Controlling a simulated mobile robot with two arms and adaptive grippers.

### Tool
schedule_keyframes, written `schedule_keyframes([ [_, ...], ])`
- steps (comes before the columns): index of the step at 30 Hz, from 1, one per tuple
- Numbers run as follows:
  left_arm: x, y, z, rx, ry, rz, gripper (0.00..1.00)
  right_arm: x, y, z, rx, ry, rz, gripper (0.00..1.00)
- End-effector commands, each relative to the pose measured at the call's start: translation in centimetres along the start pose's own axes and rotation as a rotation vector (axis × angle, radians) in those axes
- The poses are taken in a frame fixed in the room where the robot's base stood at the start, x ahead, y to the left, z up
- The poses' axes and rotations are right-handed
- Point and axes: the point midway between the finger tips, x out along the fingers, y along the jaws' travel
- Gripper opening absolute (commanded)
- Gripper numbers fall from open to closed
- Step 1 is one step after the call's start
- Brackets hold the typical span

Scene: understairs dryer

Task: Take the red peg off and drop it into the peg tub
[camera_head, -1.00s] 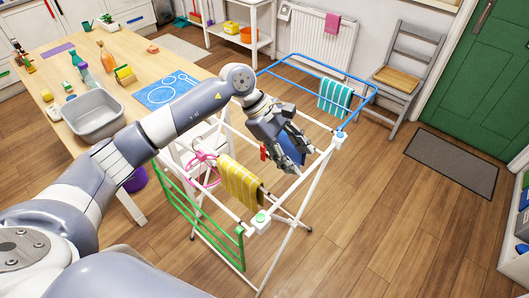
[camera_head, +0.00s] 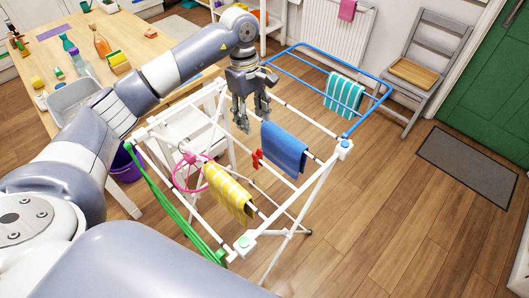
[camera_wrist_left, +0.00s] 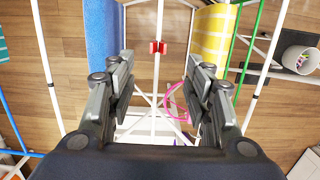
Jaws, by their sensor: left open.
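The red peg (camera_head: 257,159) is on a white rail of the drying rack (camera_head: 344,150), beside the blue towel (camera_head: 284,150). In the left wrist view the red peg (camera_wrist_left: 158,47) sits on the rail ahead of the fingertips, between the blue and yellow cloths. My left gripper (camera_head: 252,120) is open and empty, pointing down above the rack, up and left of the peg in the head view. A pale round tub (camera_wrist_left: 298,60) with small coloured things in it, perhaps the peg tub, shows at the right of the wrist view. My right gripper is not in view.
A yellow checked cloth (camera_head: 229,192) and a pink hoop (camera_head: 180,178) hang on the rack, with a green side frame (camera_head: 170,200) and a blue wing (camera_head: 300,62) carrying a striped towel (camera_head: 344,93).

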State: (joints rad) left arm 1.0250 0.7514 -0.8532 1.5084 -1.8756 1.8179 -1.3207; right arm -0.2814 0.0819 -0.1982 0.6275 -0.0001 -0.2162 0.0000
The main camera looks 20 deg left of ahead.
Motion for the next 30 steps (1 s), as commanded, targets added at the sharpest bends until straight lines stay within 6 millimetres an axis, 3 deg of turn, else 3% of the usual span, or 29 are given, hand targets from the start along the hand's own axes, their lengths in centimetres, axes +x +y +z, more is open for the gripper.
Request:
schedule_keyframes([
  [1, 1.3, 0.0, -0.1, 0.000, 0.000, -0.001, 0.47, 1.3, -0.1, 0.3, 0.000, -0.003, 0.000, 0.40],
  [12, 5.9, 0.0, -0.7, 0.000, -0.001, 0.000, 0.47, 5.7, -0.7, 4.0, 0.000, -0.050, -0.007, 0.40],
  [16, 7.1, 0.0, -0.8, 0.000, -0.001, 0.001, 0.47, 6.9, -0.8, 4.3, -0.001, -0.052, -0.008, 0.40],
  [20, 7.9, 0.0, -0.8, 0.000, -0.002, -0.002, 0.47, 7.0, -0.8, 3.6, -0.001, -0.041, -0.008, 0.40],
  [25, 10.4, -0.1, -0.7, -0.001, -0.004, -0.004, 0.47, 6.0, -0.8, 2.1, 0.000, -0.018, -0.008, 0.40],
  [30, 12.4, -0.1, -0.8, 0.000, -0.003, -0.002, 0.47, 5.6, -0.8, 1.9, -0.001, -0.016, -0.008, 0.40],
])
